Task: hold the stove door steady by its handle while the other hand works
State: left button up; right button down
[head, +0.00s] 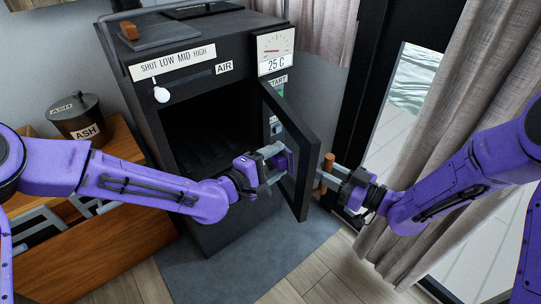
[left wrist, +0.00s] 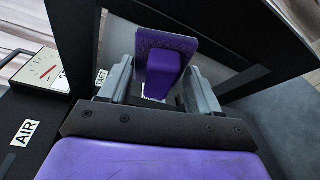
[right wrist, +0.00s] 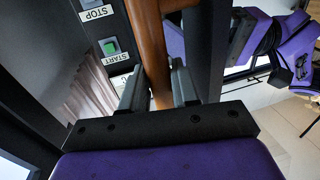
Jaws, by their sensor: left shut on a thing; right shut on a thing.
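The stove door (head: 306,192) stands open on the black stove (head: 125,75), with a dark frame around a pane. Its brown wooden handle (head: 327,163) is upright on the door's outer side. My right gripper (head: 325,178) is shut on the handle, which runs between its fingers in the right wrist view (right wrist: 149,50). My left gripper (head: 270,162) is at the door's inner side, shut on a purple pad with a block-shaped grip (left wrist: 170,62). The pad is against or very near the pane; contact is hard to tell. My left gripper partly hides the pad in the head view.
A gauge reading 25 C (head: 275,50) and a START button panel sit beside the door. A curtain (head: 430,130) hangs at right. The floor mat (head: 290,260) is clear in front.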

pick_arm(q)
jog(key=shift+s+d+r, duration=0.1)
jog(key=shift+s+d, duration=0.25)
jog(key=shift+s, duration=0.25)
pick_arm(e)
jog(key=shift+a, duration=0.1)
pick_arm(q)
jog(key=shift+s+a, duration=0.25)
jog(key=shift+a, duration=0.55)
jog(key=shift+s+a, duration=0.3)
jog(key=shift+a, duration=0.5)
jog(key=shift+s+a, duration=0.25)
jog(key=shift+a, duration=0.55)
